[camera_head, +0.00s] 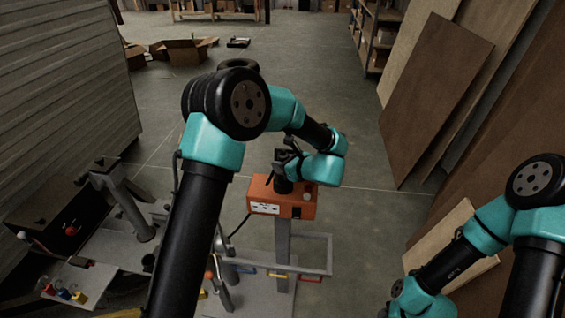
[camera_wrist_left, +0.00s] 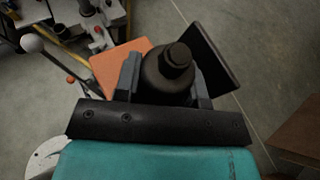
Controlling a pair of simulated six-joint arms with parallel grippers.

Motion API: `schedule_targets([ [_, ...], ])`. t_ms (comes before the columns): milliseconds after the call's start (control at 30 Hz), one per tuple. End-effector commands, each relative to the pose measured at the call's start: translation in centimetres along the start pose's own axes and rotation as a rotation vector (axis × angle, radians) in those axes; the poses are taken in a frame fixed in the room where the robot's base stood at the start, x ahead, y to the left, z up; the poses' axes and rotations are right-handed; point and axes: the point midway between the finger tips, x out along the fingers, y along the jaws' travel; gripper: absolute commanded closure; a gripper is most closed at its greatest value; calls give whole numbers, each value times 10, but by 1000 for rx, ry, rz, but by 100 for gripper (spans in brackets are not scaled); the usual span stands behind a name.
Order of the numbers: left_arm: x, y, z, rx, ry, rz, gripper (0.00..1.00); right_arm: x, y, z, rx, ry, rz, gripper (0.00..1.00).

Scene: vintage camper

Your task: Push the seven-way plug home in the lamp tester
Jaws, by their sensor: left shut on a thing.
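The lamp tester is an orange box (camera_head: 306,203) on a grey post in the middle of the head view. It also shows behind my gripper in the left wrist view (camera_wrist_left: 108,68). The black seven-way plug (camera_wrist_left: 168,80) sits between the fingers of my left gripper (camera_wrist_left: 167,88), which is shut on it. In the head view my left gripper (camera_head: 285,165) is over the box's top left, with the dark plug (camera_head: 284,186) below it at the box. How deep the plug sits is hidden. My right gripper (camera_head: 388,309) barely shows at the bottom edge; its fingers cannot be made out.
A dark flat plate (camera_wrist_left: 211,54) stands close beside the plug. A grey hitch frame (camera_head: 125,195) is at the left, with coloured connectors (camera_head: 64,293) near the front. A low rail (camera_head: 300,272) runs below the tester.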

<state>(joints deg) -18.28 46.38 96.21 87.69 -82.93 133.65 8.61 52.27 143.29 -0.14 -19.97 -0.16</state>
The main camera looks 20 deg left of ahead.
Motion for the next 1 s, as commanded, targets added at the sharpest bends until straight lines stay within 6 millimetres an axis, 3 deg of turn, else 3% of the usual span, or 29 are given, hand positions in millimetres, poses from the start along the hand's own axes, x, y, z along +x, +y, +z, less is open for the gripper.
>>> schedule_targets([
  [967, 7, 0, -17, 0, 0, 0, 89, 0, 0, 0, 0, 0, 0, 57],
  [1000, 8, 0, -18, 0, 0, 0, 62, 0, 0, 0, 0, 0, 0, 57],
])
